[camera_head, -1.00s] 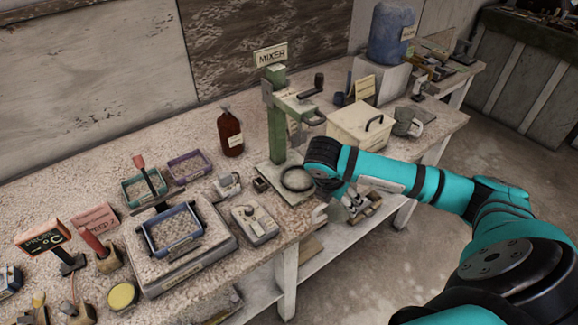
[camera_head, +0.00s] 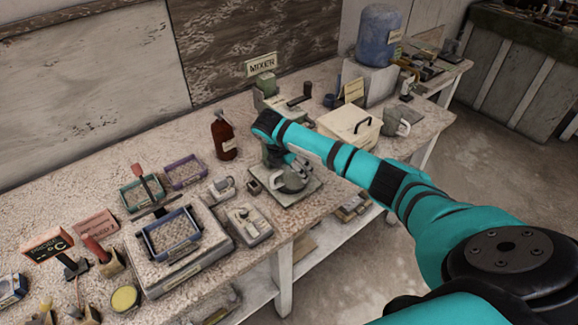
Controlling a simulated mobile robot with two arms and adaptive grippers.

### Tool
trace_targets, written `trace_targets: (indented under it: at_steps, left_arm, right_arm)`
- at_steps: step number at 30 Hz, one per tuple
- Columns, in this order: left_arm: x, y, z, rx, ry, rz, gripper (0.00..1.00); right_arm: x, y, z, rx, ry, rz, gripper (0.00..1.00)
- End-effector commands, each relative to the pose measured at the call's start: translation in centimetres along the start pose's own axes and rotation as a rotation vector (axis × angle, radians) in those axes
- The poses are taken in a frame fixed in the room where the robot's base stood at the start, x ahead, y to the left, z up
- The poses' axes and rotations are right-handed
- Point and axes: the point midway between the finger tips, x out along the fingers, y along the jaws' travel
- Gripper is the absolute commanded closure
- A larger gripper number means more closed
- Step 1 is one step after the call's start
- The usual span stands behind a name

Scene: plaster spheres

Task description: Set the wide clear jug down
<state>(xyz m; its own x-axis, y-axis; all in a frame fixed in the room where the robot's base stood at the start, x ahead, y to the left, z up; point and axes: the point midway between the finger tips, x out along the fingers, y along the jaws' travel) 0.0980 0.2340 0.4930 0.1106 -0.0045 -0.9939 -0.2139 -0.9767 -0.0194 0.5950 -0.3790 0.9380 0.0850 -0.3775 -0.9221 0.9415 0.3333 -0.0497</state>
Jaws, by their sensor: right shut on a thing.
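My right gripper (camera_head: 286,166) is at the mixer (camera_head: 268,88), under the bent end of my teal arm. It is shut on the wide clear jug (camera_head: 293,184), whose round, greyish body shows just below it. The jug is upright, over the mixer's flat base plate (camera_head: 303,193). I cannot tell whether its bottom touches the plate. My arm hides most of the mixer's green column and part of the jug. My left gripper is not in view.
A brown bottle (camera_head: 223,138) stands left of the mixer. A grey device (camera_head: 249,226) and a scale with a blue tray (camera_head: 170,236) are to the left in front. A cream box (camera_head: 349,125) and a pale jug (camera_head: 401,122) stand to the right.

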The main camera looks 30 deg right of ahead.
Motion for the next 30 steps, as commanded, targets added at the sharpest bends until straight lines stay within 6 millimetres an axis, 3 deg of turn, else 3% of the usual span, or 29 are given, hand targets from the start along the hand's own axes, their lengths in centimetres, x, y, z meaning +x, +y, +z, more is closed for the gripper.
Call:
trace_targets:
  at_steps: [4,9,18,19,23,30]
  left_arm:
    - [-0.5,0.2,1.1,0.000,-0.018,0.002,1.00]
    - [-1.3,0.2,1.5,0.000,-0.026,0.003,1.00]
    - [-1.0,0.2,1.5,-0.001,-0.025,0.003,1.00]
    - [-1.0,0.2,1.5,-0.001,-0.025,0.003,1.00]
    - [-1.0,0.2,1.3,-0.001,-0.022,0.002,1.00]
    - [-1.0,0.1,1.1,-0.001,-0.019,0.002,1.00]
  right_arm:
    - [-0.2,1.9,0.5,0.001,0.000,0.002,0.76]
    - [1.2,1.8,-0.1,0.000,0.000,0.000,0.76]
    - [1.6,1.8,-0.2,0.000,-0.001,0.001,0.76]
    - [1.6,1.7,-0.2,-0.001,0.000,-0.001,0.18]
    - [1.6,1.7,-0.2,-0.001,0.000,-0.001,0.01]
    - [1.6,1.7,-0.2,-0.001,0.000,-0.001,0.00]
